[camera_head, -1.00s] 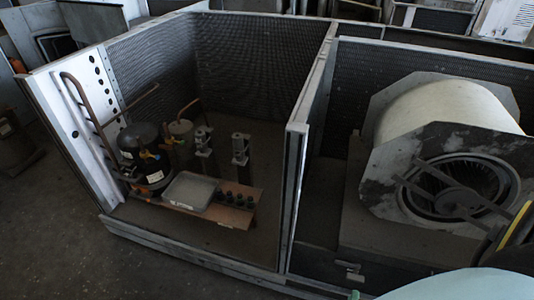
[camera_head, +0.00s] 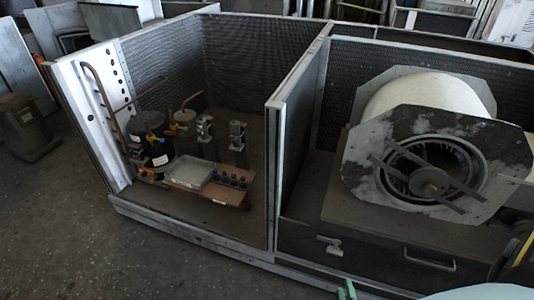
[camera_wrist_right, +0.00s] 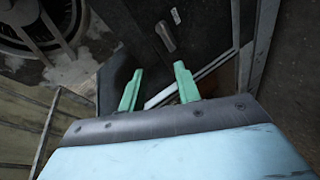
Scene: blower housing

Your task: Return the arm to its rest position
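My right arm's pale blue casing (camera_head: 485,293) shows at the bottom right of the head view. The blower housing (camera_head: 408,135) sits on the cabinet's right side, behind and above the gripper. Its round opening also shows at the top left of the wrist view (camera_wrist_right: 35,25). My left gripper is not in view.
An open-topped metal cabinet has a middle divider (camera_head: 276,165). Its left bay holds a dark compressor (camera_head: 150,140) and a grey tray (camera_head: 190,172). A drawer-like front with a handle (camera_head: 430,259) is below the blower. Bare floor (camera_head: 85,245) lies at front left.

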